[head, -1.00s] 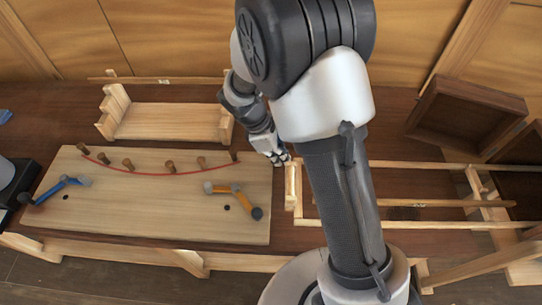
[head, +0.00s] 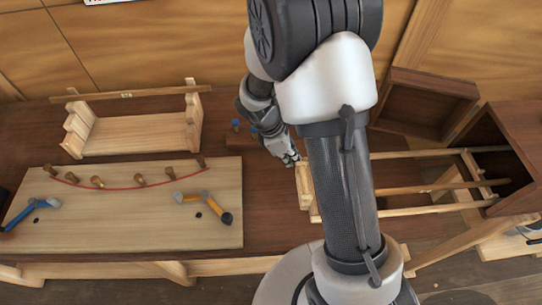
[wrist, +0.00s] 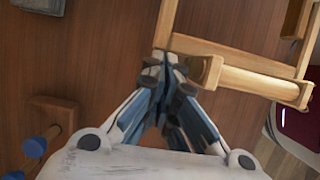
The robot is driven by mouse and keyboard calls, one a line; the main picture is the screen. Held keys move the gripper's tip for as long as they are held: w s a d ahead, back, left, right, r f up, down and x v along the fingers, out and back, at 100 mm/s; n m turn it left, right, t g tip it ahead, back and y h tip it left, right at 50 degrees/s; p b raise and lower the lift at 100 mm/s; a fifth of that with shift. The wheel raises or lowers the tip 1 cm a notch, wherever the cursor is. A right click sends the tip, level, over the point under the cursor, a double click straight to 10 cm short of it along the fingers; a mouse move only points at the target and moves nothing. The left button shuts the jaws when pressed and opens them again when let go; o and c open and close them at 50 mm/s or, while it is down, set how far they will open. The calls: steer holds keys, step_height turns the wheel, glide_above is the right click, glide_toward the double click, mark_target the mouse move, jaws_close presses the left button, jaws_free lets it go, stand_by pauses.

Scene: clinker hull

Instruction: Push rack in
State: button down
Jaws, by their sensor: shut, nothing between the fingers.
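The rack is a pale wooden frame with long rails and an upright end piece (head: 304,186). Its far end runs into the open dark wooden case (head: 508,150) at the right, and much of its length stands out to the left. My arm hides part of its middle. In the wrist view the rack's end bar and handle (wrist: 255,80) lie ahead and to the right. My gripper (head: 291,160) is shut and empty at the rack's near left end. Its tips (wrist: 166,62) are at the frame's corner; I cannot tell whether they touch.
A pale board (head: 120,205) with pegs, a red line and two tools lies at left. A wooden stand (head: 135,130) is behind it. A dark open tray (head: 428,105) sits at the back right. Blue-topped pegs (wrist: 35,148) stand near my gripper.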

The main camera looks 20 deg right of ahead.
mark_target(434, 152)
steer(key=s+d+p, duration=0.3)
steer(key=d, duration=1.1)
steer(key=s+d+p, duration=0.3)
steer(key=d+p, duration=0.1)
steer(key=d, duration=1)
steer(key=s+d+p, duration=0.4)
steer(key=d, duration=1)
steer(key=shift+s+d+r, duration=0.1)
steer(key=shift+d, duration=0.2)
steer(key=shift+s+d+p, duration=0.15)
steer(key=shift+d+p, duration=0.3)
steer(key=shift+d, duration=0.05)
steer(key=shift+a, duration=0.1)
